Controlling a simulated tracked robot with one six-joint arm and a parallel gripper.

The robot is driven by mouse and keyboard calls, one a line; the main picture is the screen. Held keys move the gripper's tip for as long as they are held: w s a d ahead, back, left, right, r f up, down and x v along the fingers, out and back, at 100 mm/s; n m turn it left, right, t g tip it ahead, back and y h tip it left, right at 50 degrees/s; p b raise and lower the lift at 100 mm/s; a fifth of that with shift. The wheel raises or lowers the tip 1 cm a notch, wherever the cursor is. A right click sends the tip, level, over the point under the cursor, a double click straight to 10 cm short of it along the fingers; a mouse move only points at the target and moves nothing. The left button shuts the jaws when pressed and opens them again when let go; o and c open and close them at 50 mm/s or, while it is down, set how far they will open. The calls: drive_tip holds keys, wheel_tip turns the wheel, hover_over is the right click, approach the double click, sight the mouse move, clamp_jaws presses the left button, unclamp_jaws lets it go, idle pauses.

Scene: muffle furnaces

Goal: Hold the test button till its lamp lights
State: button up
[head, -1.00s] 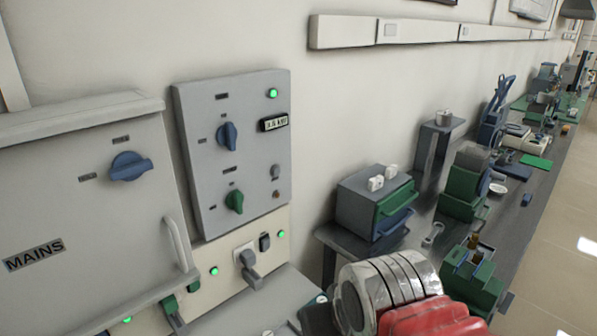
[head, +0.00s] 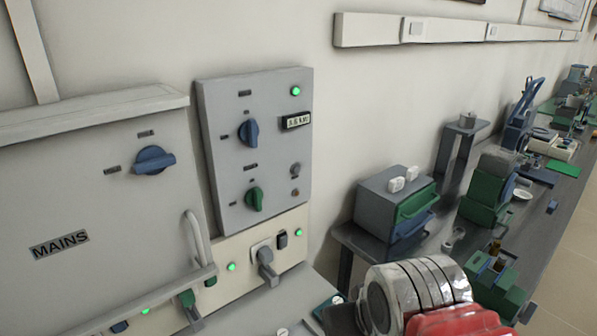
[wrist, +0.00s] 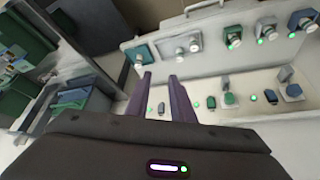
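A grey control panel (head: 232,150) is on the wall in the head view, with a blue knob (head: 249,132), a green knob (head: 254,198) and a small display (head: 297,121). A small grey round button (head: 295,169) is low on its right side. A small dull reddish lamp (head: 295,192) sits just below and looks unlit. I cannot read the tiny labels, so I cannot tell which is the test button. My gripper (wrist: 160,75) shows in the wrist view, its two dark fingers apart with nothing between them. The fingertips are out of the head view.
A cabinet marked MAINS (head: 60,243) with a blue knob stands left. Below the panel, a cream socket strip (head: 215,268) has switches and green lamps. A drawer box (head: 385,215) and a long cluttered bench (head: 530,240) extend right.

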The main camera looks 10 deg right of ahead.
clamp_jaws()
idle(1.4)
